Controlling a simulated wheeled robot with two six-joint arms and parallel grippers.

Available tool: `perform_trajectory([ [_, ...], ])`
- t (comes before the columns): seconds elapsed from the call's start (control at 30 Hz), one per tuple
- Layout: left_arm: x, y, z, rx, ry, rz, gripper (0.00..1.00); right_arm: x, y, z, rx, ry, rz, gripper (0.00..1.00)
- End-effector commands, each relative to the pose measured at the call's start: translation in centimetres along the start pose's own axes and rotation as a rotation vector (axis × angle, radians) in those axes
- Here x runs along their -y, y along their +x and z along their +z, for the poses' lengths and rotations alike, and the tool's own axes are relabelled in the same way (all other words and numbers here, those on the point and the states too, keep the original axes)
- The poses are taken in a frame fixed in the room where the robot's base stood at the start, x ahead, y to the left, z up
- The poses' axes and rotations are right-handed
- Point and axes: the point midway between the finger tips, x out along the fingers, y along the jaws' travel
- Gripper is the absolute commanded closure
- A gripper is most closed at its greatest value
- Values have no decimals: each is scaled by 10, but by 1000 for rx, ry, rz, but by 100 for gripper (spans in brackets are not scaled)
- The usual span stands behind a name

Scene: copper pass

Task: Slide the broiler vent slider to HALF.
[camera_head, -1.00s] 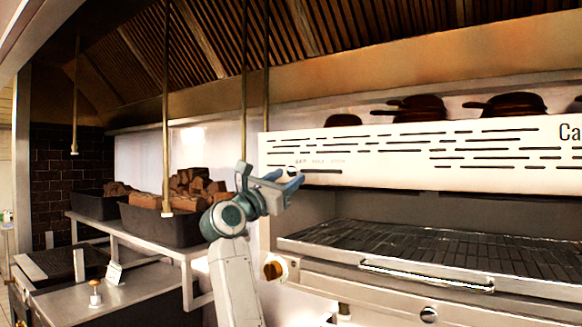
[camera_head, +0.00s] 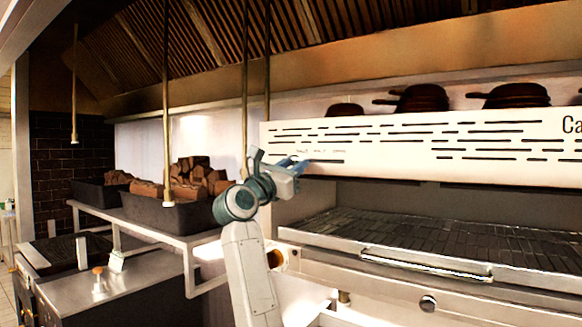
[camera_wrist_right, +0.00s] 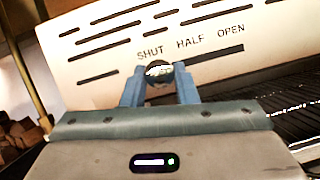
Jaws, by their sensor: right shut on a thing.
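The broiler vent slider's dark round knob (camera_wrist_right: 158,72) sits in the right wrist view just below the word SHUT, slightly toward its right side. The slot (camera_wrist_right: 222,54) runs right from it under HALF and OPEN; its left part is hidden. In the head view, the same slot (camera_head: 328,161) shows on the white broiler front. My right gripper (camera_wrist_right: 159,88) has its blue fingers on either side of the knob, shut on it. In the head view, this gripper (camera_head: 294,165) is at the slot's left end, covering the knob. My left gripper is not in view.
The white slotted panel (camera_head: 400,131) carries dark pans (camera_head: 423,98) above it. The broiler grate (camera_head: 420,232) lies below. A shelf with black bins (camera_head: 165,215) of wood stands left of my arm. Thin vertical rods (camera_head: 165,100) hang from the hood.

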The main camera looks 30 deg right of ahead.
Motion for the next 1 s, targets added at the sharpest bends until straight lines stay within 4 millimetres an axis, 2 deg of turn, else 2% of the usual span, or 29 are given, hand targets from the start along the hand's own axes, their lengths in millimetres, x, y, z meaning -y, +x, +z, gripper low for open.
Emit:
perform_trajectory([
  [0.1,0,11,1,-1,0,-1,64,24,1,1,2,5,-5,100],
  [0.23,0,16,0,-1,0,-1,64,40,2,5,2,3,-3,100],
  [0.57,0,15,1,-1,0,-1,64,42,3,8,1,1,0,100],
  [0.6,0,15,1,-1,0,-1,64,42,3,8,1,1,0,66],
  [0.67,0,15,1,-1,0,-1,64,42,3,7,1,1,0,54],
  [1.0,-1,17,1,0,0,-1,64,42,-1,6,1,2,0,53],
])
